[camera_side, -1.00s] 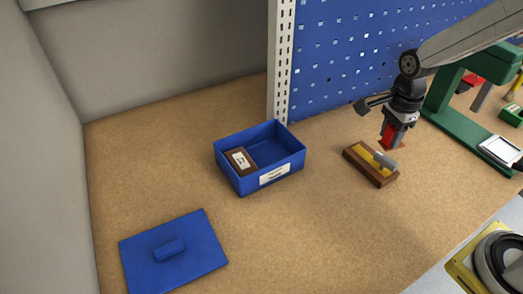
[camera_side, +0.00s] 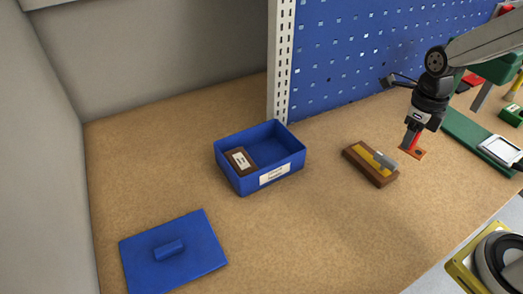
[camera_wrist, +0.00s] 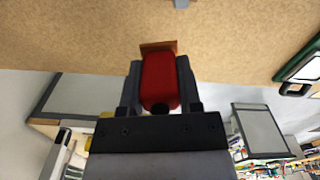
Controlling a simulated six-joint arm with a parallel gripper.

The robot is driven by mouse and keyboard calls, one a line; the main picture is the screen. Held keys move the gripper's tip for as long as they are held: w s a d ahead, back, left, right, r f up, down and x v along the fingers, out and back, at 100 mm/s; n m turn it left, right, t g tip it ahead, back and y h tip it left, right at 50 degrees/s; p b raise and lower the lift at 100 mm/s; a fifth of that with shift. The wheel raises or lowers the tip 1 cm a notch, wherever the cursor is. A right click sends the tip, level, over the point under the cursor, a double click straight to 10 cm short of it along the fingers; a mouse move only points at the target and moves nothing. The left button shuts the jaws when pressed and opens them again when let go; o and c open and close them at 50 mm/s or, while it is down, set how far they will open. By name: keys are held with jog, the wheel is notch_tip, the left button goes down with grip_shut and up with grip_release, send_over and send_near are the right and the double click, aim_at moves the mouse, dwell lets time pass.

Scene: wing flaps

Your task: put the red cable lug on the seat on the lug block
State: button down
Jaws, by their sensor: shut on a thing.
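My gripper (camera_side: 412,134) is shut on the red cable lug (camera_side: 409,138), whose flat copper-coloured tongue (camera_side: 413,154) sticks out below the jaws. In the wrist view the red lug body (camera_wrist: 160,80) sits between the two fingers, and the copper tongue (camera_wrist: 159,47) shows beyond it. The lug block (camera_side: 356,160) appears to be the brown wooden block with a yellow top and a grey raised piece (camera_side: 385,159). It lies on the bench to the left of the lug, apart from it. The seat itself is too small to make out.
An open blue bin (camera_side: 289,165) holds a brown labelled block (camera_side: 240,160). A blue lid (camera_side: 175,255) lies at the front left. A blue pegboard (camera_side: 345,60) stands behind, and a green stand (camera_side: 465,133) is to the right. The bench between bin and lid is clear.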

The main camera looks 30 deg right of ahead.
jog(key=shift+s+d+r+m, duration=0.1)
jog(key=shift+s+m, duration=0.1)
jog(key=shift+m, duration=0.45)
jog(key=shift+s+d+r+m, duration=0.1)
jog(key=shift+s+m, duration=0.1)
jog(key=shift+m, duration=0.45)
jog(key=shift+w+f, duration=0.1)
jog(key=w+d+f, duration=0.1)
jog(key=w+f, duration=0.3)
jog(key=w, duration=0.5)
send_over(360, 150)
jog(key=s, duration=0.1)
notch_tip(360, 150, down, 4)
jog(key=shift+s+a+f, duration=0.15)
jog(key=shift+f, duration=0.1)
jog(key=shift+w+f, duration=0.4)
jog(key=shift+w+f, duration=0.25)
jog(key=shift+f, duration=1.55)
